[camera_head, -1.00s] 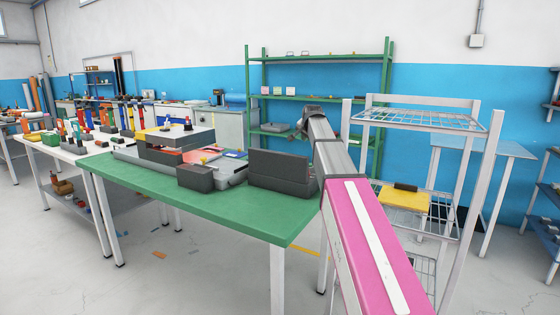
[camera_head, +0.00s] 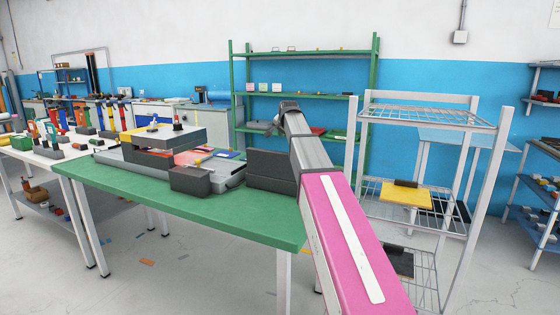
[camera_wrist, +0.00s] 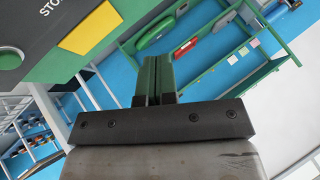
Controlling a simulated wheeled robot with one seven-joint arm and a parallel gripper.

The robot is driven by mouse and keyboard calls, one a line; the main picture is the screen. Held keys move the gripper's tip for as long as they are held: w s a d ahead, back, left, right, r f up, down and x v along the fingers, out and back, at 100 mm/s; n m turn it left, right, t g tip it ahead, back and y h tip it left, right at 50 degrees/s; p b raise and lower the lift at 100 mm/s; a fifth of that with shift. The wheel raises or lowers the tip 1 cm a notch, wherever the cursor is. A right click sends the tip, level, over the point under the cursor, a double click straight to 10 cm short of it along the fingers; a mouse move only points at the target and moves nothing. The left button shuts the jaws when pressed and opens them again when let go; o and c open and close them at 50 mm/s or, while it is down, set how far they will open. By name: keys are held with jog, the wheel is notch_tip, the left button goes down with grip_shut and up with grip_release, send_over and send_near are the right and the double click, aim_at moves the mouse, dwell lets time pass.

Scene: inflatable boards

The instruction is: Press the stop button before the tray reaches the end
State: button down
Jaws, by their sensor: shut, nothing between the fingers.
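A dark panel (camera_wrist: 42,22) with the partly cut-off letters "STO" fills the top left of the wrist view. In the head view my gripper (camera_head: 289,104) is small at the far end of my arm. A grey tray-like base (camera_head: 232,180) is on the green table (camera_head: 185,208); I cannot tell whether it is the task's tray.
The table also holds a dark box (camera_head: 190,180), an upright dark panel (camera_head: 271,170) and a grey block stack (camera_head: 170,138). A white wire rack (camera_head: 428,116) with a yellow board (camera_head: 405,195) stands right of my arm. Green shelves (camera_head: 310,93) are behind.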

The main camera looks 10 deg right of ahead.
jog(key=shift+f, duration=0.15)
jog(key=shift+f, duration=4.25)
jog(key=shift+f, duration=0.2)
jog(key=shift+f, duration=0.2)
jog(key=shift+f, duration=0.1)
